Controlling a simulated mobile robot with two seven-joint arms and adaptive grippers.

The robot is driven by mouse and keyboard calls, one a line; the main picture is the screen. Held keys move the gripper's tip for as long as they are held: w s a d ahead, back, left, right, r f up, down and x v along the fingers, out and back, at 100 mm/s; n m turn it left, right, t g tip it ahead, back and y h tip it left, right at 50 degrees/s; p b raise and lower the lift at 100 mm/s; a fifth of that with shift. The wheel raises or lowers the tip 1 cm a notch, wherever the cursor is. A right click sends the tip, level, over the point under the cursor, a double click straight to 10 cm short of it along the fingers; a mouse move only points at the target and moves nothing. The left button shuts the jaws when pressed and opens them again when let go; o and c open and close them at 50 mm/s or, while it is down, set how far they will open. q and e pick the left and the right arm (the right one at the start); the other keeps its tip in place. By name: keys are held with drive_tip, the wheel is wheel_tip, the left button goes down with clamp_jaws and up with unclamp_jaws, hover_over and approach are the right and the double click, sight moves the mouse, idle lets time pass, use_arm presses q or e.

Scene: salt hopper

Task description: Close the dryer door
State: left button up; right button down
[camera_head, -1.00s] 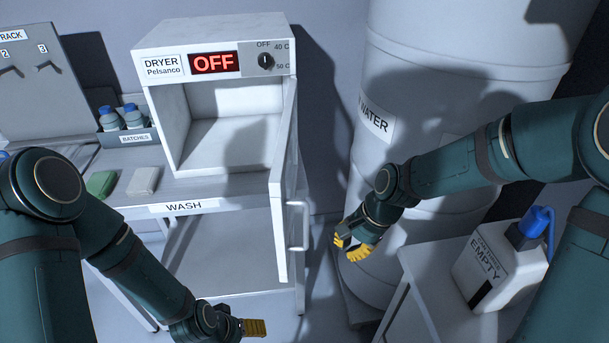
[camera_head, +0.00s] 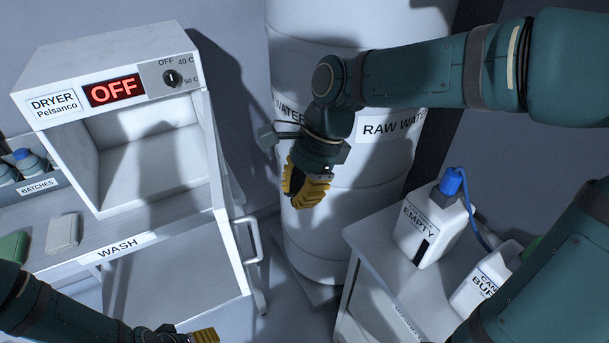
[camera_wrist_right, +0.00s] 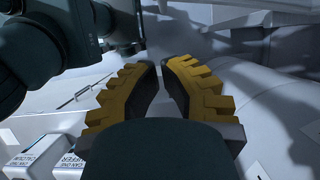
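The white dryer (camera_head: 110,70) stands on the bench at the left in the head view, its red display reading OFF. Its door (camera_head: 227,225) is open, hinged at the right side and swung out towards me, seen nearly edge-on. The door's bar handle (camera_head: 257,241) is on the face turned to the right. My right gripper (camera_head: 305,190) is up and to the right of the handle, apart from it, in front of the barrel. In the right wrist view its yellow fingers (camera_wrist_right: 160,65) show a narrow, empty gap. My left gripper (camera_head: 205,335) is partly cut off at the bottom edge; its opening is unclear.
The big white water barrel (camera_head: 350,210) stands behind my right gripper. A white cabinet (camera_head: 365,255) at the right carries a canister marked EMPTY (camera_head: 430,232) and another canister (camera_head: 480,285). The WASH bench (camera_head: 170,235) lies below the dryer.

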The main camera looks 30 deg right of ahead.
drive_tip(key=shift+s+a+f+b, duration=0.15)
drive_tip(key=shift+a+f, duration=0.35)
drive_tip(key=shift+a, duration=0.35)
drive_tip(key=shift+w+a+f+b, duration=0.1)
drive_tip(key=shift+a+f, duration=0.35)
drive_tip(key=shift+a, duration=0.4)
drive_tip(key=shift+s+a+f+b, duration=0.15)
drive_tip(key=shift+a+f, duration=0.35)
drive_tip(key=shift+a, duration=0.35)
drive_tip(key=shift+w, duration=0.1)
drive_tip(key=shift+a, duration=0.15)
